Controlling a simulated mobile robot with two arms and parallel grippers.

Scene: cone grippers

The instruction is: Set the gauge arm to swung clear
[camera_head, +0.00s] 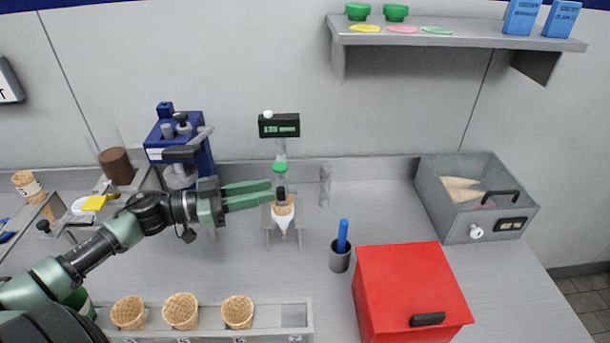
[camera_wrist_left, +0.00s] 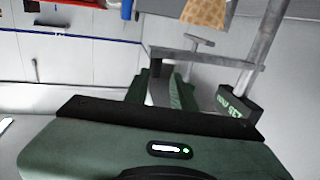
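A stand with a post (camera_head: 280,150) rises behind the counter's middle. A green knob (camera_head: 280,168) and a black grip (camera_head: 281,192) sit in line above a cone (camera_head: 284,208) in a holder. I take the knob and grip as part of the gauge arm, over the cone; its exact shape is unclear. My left gripper (camera_head: 271,191) reaches in from the left, its green fingers apart, tips close beside the grip. Contact cannot be told. In the left wrist view, the fingers (camera_wrist_left: 164,85) show a gap, with a grey bar (camera_wrist_left: 210,58) and post (camera_wrist_left: 262,45) beyond. My right gripper is not in view.
A display (camera_head: 279,126) tops the post. A blue machine (camera_head: 180,145) stands behind my left arm. A blue pen in a cup (camera_head: 340,260), a red box (camera_head: 410,295) and a grey bin (camera_head: 475,200) stand right. A cone tray (camera_head: 292,318) lies in front.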

